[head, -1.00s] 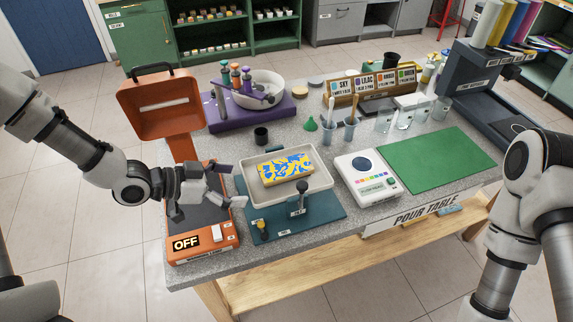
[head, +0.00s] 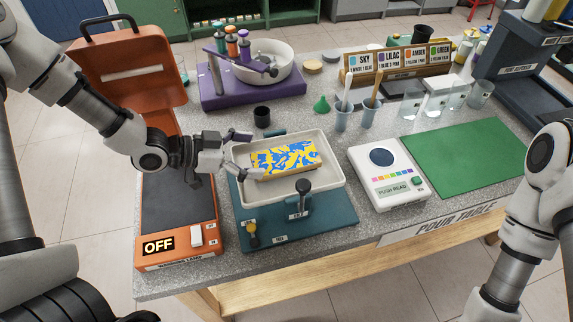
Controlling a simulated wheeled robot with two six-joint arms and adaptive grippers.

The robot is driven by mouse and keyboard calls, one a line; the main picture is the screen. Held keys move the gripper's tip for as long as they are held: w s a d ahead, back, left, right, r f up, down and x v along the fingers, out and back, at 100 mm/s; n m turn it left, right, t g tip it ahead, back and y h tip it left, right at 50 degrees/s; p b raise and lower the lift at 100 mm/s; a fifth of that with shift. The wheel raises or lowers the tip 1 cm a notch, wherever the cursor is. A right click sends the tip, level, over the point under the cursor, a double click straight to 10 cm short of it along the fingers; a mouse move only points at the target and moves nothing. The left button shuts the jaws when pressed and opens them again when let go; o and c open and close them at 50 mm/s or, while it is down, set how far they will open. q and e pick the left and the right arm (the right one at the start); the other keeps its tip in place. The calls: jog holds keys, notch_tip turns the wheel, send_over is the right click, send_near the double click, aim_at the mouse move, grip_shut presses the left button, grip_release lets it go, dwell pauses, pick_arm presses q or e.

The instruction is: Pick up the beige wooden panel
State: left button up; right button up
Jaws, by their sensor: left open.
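The wooden panel (head: 285,158) lies in a shallow off-white tray (head: 327,195). Its top is covered in a yellow, blue and white swirl pattern, and its front side looks brownish. My left gripper (head: 237,154) is open and empty at the tray's left edge. Its fingers point right, toward the panel's left end, and appear apart from the panel. I cannot tell their exact height above the tray. My right gripper is out of view; only its arm shows at the right.
The tray sits on a teal base (head: 335,236) with a black knob (head: 303,187). An orange device (head: 180,238) marked OFF, its lid open, is at left. A white reader (head: 388,170) and a green mat (head: 465,157) are at right.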

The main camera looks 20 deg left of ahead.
aim_at(283, 159)
pick_arm(q)
jog(key=shift+w+d+f, duration=0.2)
jog(key=shift+d, duration=0.35)
jog(key=shift+w+d+f, duration=0.15)
jog(key=shift+d, duration=0.35)
jog(key=x, duration=0.4)
jog(key=shift+w+d+f, duration=0.15)
jog(key=shift+d+f, duration=0.05)
jog(key=shift+d, duration=0.05)
jog(key=shift+a, duration=0.15)
jog(key=shift+c, duration=1.3)
jog(key=c, duration=1)
